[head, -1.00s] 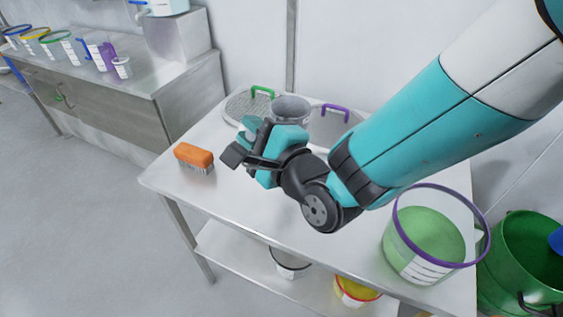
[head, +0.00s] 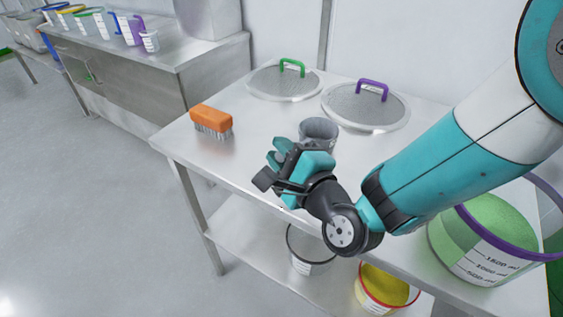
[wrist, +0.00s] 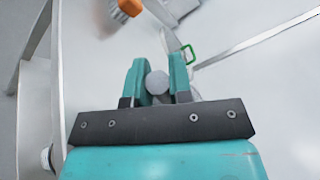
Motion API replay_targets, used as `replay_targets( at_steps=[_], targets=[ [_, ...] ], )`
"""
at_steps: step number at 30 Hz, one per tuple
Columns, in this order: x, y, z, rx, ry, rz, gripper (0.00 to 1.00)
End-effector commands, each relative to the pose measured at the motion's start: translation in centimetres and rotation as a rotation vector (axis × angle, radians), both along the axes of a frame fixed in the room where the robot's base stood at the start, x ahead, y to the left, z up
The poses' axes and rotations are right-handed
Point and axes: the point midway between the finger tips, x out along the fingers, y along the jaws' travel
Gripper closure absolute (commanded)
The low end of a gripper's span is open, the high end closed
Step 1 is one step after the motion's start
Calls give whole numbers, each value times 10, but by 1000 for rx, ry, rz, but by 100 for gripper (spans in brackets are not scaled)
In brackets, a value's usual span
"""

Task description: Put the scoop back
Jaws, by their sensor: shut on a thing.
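The scoop (head: 318,130) shows in the head view as a grey cup-shaped piece just beyond my gripper (head: 277,160). In the wrist view, my gripper (wrist: 158,80) is shut on a round grey part (wrist: 157,82), which appears to be the scoop's handle end. The scoop's bowl is not clear in that view. My gripper is over the steel table (head: 185,145), near its front edge. Whether the scoop touches the tabletop cannot be told.
An orange brush (head: 211,121) lies left of my gripper. Two round mesh lids, green-handled (head: 283,82) and purple-handled (head: 365,105), lie behind. A purple-rimmed tub (head: 480,240) of green powder stands right. More buckets are below. The left bench (head: 160,60) holds several containers.

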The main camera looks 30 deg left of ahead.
Motion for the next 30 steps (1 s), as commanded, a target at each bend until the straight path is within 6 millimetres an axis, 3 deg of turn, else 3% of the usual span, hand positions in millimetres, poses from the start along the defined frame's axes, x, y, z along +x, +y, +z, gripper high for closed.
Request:
replay_targets(
  at_steps=[11, 12, 15, 25, 30],
  targets=[
    [0, 0, -4, 1, -2, 0, 100],
    [0, 0, -3, 1, -2, 0, 71],
    [0, 0, -3, 1, -2, 0, 54],
    [0, 0, 2, 1, -1, 0, 54],
    [-6, -11, -6, 1, 0, 0, 54]
  ],
)
